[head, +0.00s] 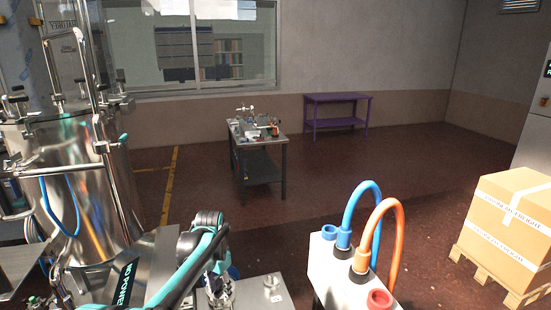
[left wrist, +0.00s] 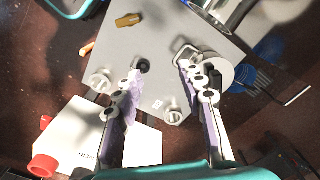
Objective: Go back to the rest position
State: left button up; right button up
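My left arm reaches in at the bottom of the head view, with the left gripper (head: 220,290) low in the frame and partly cut off by its edge. In the left wrist view the two fingers of the left gripper (left wrist: 162,75) are spread wide apart with nothing held between them. They are over a grey metal plate (left wrist: 185,45) with small round knobs and a bracket. This metal surface (head: 258,293) also shows beside the gripper in the head view. My right gripper is not in view.
A tall steel tank (head: 85,190) stands close at left. A white box (head: 325,265) with blue and orange hoses is right of the gripper. A taped carton (head: 510,215) on a pallet is at far right. A cluttered cart (head: 260,160) and purple table (head: 335,100) stand beyond open floor.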

pick_arm(q)
jog(key=s+r+n+t, duration=0.2)
jog(key=s+r, duration=0.2)
jog(key=s, duration=0.3)
jog(key=s+r+n+t, duration=0.1)
jog(key=s+r+t, duration=0.1)
jog(key=s+r, duration=0.35)
jog(key=s+f+n+t, duration=0.3)
jog(key=s+f, duration=0.2)
jog(key=s, duration=0.8)
jog(key=shift+a, duration=0.45)
